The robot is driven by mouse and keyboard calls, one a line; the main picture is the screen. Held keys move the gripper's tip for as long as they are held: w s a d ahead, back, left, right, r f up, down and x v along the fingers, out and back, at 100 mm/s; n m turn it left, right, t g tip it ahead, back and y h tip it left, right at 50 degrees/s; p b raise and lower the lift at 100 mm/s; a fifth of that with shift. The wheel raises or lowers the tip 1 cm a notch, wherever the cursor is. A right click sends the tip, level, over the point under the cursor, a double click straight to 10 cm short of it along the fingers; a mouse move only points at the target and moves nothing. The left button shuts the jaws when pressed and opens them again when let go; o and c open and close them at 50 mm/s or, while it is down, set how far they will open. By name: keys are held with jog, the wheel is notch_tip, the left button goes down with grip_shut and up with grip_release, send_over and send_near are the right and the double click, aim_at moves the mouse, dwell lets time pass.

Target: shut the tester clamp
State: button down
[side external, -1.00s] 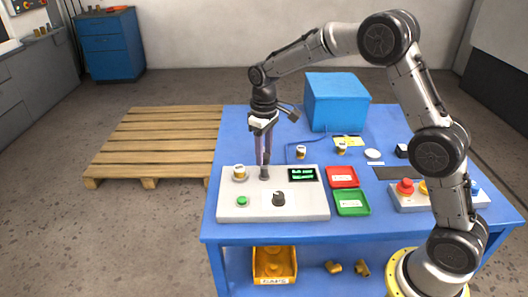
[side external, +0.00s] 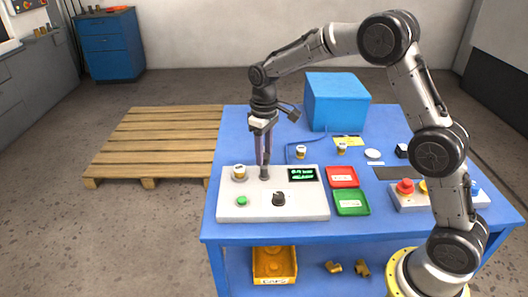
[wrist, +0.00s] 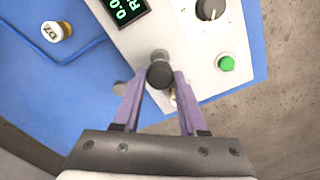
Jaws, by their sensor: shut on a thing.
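The tester (side external: 300,207) is a white box at the front left of the blue table, with a lit display (side external: 303,174), a black knob (side external: 279,198) and a green button (side external: 242,201). A small brass-and-white valve (side external: 239,172) sits at its back left. The dark clamp lever (side external: 264,174) stands at the back edge, right of the valve. My gripper (side external: 263,161) points down and is shut on the lever's top. In the wrist view, the round dark lever end (wrist: 160,74) is between the purple fingers; a brass part shows partly behind the right finger.
A red tray (side external: 342,177) and a green tray (side external: 351,202) lie right of the tester. Two valves (side external: 300,152) (side external: 341,149) stand behind it. A blue box (side external: 336,101) is at the back, and a button panel (side external: 412,205) is at the right.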

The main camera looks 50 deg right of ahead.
jog(key=shift+r+n, duration=0.1)
jog(key=shift+n, duration=0.3)
jog(key=n, duration=0.8)
jog(key=shift+n, duration=0.3)
jog(key=n, duration=0.4)
jog(key=shift+n, duration=2.2)
jog(key=shift+c, duration=2.2)
grip_release()
notch_tip(320, 180, up, 14)
